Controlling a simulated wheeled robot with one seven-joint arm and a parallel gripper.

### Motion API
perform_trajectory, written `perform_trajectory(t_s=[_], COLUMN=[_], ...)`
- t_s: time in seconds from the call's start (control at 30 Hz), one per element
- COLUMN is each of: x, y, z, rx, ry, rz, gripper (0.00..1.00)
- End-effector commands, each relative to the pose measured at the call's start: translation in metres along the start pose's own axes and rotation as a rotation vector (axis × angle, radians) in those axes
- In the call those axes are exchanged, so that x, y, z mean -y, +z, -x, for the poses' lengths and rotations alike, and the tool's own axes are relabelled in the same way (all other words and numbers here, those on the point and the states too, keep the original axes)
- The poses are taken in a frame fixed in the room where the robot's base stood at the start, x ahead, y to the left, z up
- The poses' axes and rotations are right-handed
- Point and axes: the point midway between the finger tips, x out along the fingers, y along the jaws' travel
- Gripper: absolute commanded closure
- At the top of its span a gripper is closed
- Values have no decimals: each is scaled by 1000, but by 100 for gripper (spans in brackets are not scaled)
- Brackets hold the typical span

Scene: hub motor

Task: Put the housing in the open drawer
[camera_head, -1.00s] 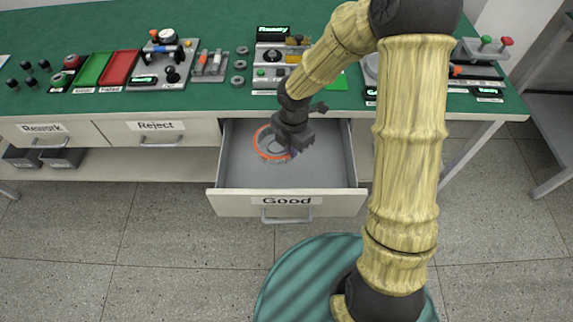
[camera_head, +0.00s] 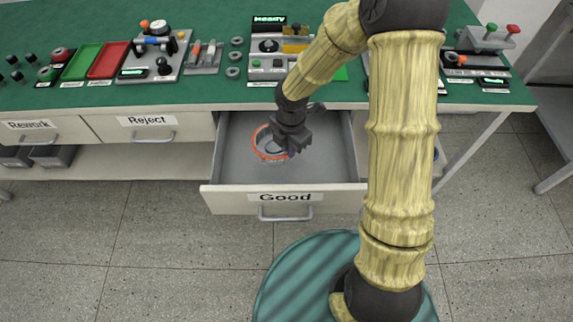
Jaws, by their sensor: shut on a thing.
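The open drawer (camera_head: 330,172), labelled "Good", is pulled out from under the green table. The housing (camera_head: 259,146), a ring-shaped part with an orange-red rim, is inside the drawer's outline, left of its middle. My gripper (camera_head: 284,153) points down over the drawer and is shut on the housing at its right side. The gripper hides part of the ring. I cannot tell whether the housing touches the drawer floor.
The closed "Reject" drawer (camera_head: 184,127) and "Rework" drawer (camera_head: 35,133) are at the left. A green tray (camera_head: 80,61), a red tray (camera_head: 107,60) and several fixtures stand on the table (camera_head: 225,22). The drawer's right half is bare.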

Motion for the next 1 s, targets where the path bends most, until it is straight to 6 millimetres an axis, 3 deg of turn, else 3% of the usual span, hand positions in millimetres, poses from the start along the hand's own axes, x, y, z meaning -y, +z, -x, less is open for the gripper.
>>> perform_trajectory(t_s=[0.2, 0.3, 0.67, 1.0], x=[2, 2, 2, 3], y=[-1, -1, 0, -1], z=[-41, -52, -55, -92], rx=[-1, -1, 0, 0], ry=[-2, -1, 1, 0], rz=[2, 2, 1, 2], gripper=[100, 100, 100, 100])
